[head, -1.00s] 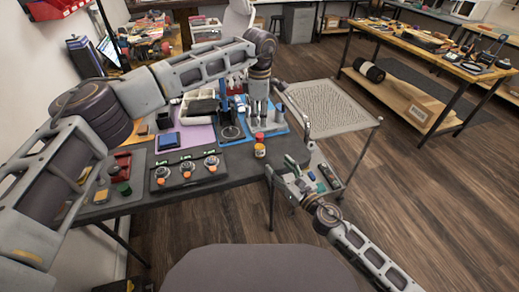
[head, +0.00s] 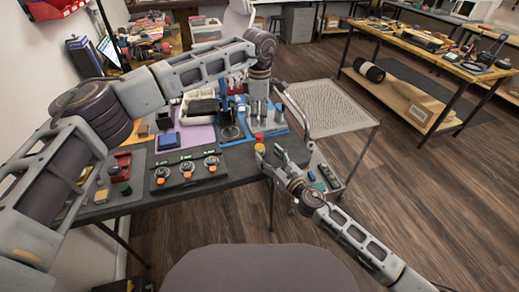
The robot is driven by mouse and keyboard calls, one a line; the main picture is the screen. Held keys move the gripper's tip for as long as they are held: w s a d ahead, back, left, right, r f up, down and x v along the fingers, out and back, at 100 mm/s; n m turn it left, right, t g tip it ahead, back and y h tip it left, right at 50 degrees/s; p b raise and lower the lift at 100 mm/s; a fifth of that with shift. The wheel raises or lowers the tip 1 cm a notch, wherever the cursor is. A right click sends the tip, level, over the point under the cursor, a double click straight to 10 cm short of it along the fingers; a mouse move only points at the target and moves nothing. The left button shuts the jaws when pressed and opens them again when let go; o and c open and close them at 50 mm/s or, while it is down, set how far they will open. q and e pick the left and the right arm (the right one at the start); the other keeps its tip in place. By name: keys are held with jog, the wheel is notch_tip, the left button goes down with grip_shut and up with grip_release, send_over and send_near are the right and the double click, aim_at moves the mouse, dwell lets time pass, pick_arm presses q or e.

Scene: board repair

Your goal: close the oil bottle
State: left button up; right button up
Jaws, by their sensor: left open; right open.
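A small bottle-like item with a yellow body (head: 260,148), likely the oil bottle, stands at the right front edge of the dark worktable. A red piece (head: 259,136) shows just above or behind it; I cannot tell whether it is seated on it. My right gripper (head: 284,148) is open at the table's right edge, one finger close beside the yellow body and partly covering it. I cannot tell whether they touch. My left gripper (head: 257,108) is open and points down over the blue mat (head: 236,139), behind the red piece, holding nothing that I can see.
A black unit with several knobs (head: 187,171) sits at the table's front. A red box (head: 121,163) and a green round item (head: 125,188) lie left. A blue tray and a black stand crowd the middle. A tray with small parts (head: 326,178) lies right of the table.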

aim_at(262, 149)
jog(key=shift+x, duration=2.7)
grip_shut()
